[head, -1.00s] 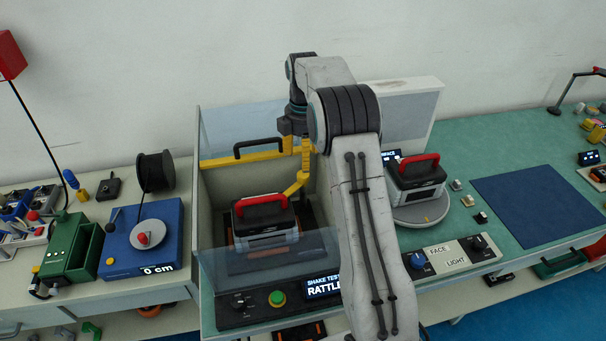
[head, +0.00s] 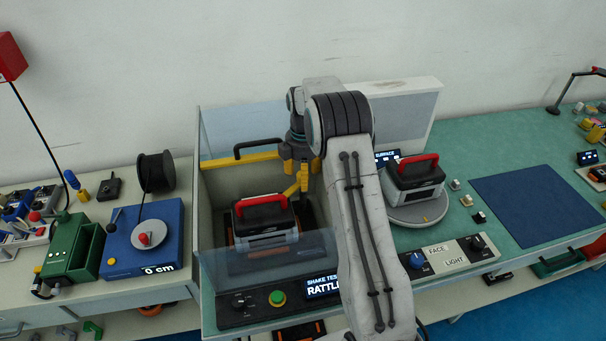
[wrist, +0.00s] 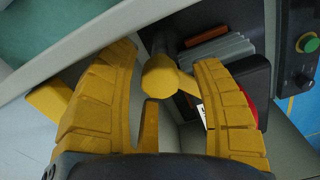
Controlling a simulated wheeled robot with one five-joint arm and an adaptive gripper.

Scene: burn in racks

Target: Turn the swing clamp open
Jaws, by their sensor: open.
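The swing clamp is a yellow bent arm (head: 293,190) in the head view, reaching over the black and grey case with a red handle (head: 264,216) in the shake tester. In the wrist view its rounded yellow end (wrist: 160,76) lies between the fingertips, with the arm running off to the right. My gripper (head: 300,172) is above the clamp at the box's back right corner. In the wrist view my gripper (wrist: 166,68) is open, one yellow finger on each side of the clamp end. I cannot tell whether either finger touches it.
The clear-walled tester box (head: 200,190) surrounds the case. A yellow bar with a black handle (head: 258,147) runs along its back. A green button (head: 277,298) is on the front panel. A second red-handled case (head: 415,180) sits on a turntable at the right.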

